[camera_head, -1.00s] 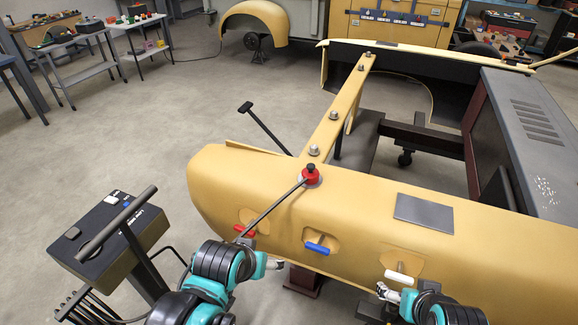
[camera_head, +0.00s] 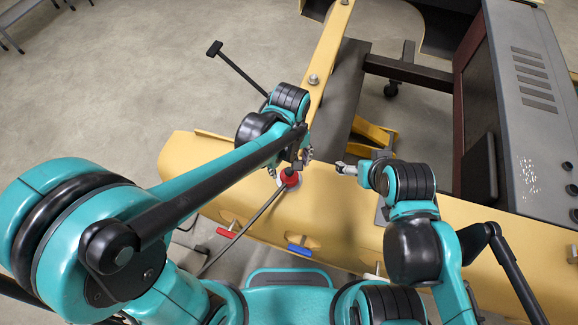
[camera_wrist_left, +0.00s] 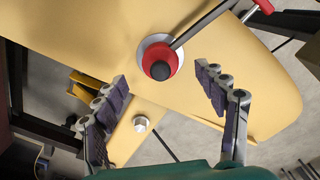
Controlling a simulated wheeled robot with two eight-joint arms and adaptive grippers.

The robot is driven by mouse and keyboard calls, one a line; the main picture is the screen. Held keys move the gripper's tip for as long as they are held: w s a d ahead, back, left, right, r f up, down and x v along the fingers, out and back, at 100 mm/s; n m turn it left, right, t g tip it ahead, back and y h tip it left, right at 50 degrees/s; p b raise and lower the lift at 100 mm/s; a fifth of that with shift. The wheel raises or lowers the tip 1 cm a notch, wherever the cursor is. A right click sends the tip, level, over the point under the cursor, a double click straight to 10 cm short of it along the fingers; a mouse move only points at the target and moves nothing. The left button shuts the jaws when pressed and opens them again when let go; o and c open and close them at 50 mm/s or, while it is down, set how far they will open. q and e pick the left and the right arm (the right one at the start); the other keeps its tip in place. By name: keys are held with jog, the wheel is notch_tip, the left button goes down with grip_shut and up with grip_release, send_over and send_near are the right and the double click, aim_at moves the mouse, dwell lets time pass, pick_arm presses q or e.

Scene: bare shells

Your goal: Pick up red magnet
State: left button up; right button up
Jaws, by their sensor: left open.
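The red magnet (camera_head: 289,178) sits on the yellow car-body panel (camera_head: 340,212), with a dark rod or handle running from it toward the lower left. In the left wrist view the red magnet (camera_wrist_left: 160,62) shows its black knob and a pale ring around its base. My left gripper (camera_head: 300,160) is just above and beyond the magnet. In the wrist view its two fingers (camera_wrist_left: 158,95) are spread apart with nothing between them, and the magnet lies ahead of them. My right gripper (camera_head: 345,168) is to the right of the magnet, above the panel; its jaw state is too small to tell.
Red-handled (camera_head: 226,232) and blue-handled (camera_head: 299,250) pieces are on the panel's near side. A bolted yellow beam (camera_head: 325,60) runs away from the panel. A large grey cabinet (camera_head: 525,110) stands on the right. Open floor (camera_head: 130,90) lies to the left.

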aim_at(289, 170)
pick_arm(q)
jog(key=f, duration=0.6)
jog(key=shift+w+b, duration=0.2)
jog(key=shift+b, duration=0.15)
jog(key=c, duration=1.5)
jog(key=shift+r, duration=0.15)
jog(key=shift+c, duration=0.2)
